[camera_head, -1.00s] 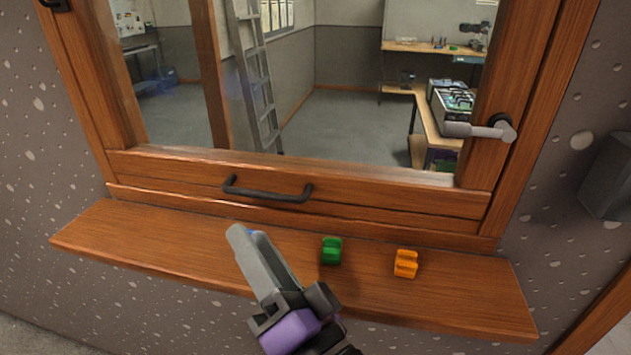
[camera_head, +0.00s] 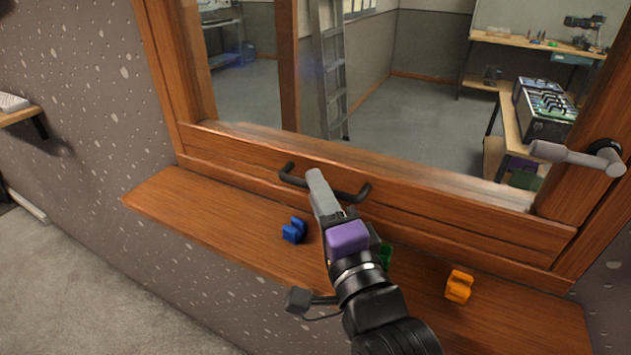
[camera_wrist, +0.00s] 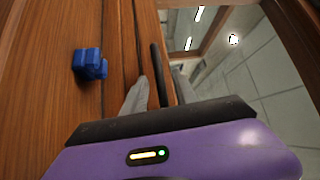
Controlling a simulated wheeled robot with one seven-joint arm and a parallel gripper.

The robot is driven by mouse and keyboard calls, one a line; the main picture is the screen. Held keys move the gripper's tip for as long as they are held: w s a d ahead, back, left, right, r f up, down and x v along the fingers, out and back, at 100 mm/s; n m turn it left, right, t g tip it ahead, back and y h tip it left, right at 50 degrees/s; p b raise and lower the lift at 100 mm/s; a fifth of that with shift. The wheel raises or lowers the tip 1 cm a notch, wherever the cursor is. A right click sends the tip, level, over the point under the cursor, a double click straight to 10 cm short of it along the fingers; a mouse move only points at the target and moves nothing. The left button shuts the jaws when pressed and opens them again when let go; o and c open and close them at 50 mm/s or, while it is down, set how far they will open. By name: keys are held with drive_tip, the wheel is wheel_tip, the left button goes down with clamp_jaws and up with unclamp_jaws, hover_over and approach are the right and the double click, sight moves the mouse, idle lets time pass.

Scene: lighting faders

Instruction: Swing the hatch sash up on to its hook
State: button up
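The wooden hatch sash (camera_head: 430,198) is down, its bottom rail just above the sill. A dark bar handle (camera_head: 292,180) is fixed to the rail; it also shows in the wrist view (camera_wrist: 156,62). My gripper (camera_head: 318,182) is at the handle, covering its middle in the head view. In the wrist view my gripper (camera_wrist: 158,92) is open, one grey finger on each side of the bar. I cannot tell whether the fingers touch it. A grey lever (camera_head: 575,155) sits on the right side of the frame. No hook is in view.
On the wooden sill (camera_head: 215,215) stand a blue clip-like piece (camera_head: 294,230), an orange one (camera_head: 458,286) and a green one (camera_head: 386,256), partly hidden by my arm. The blue one is also in the wrist view (camera_wrist: 88,63). Behind the glass are a ladder and benches.

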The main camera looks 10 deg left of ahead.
drive_tip(key=shift+x, duration=1)
drive_tip(key=shift+c, duration=0.2)
clamp_jaws()
idle(0.6)
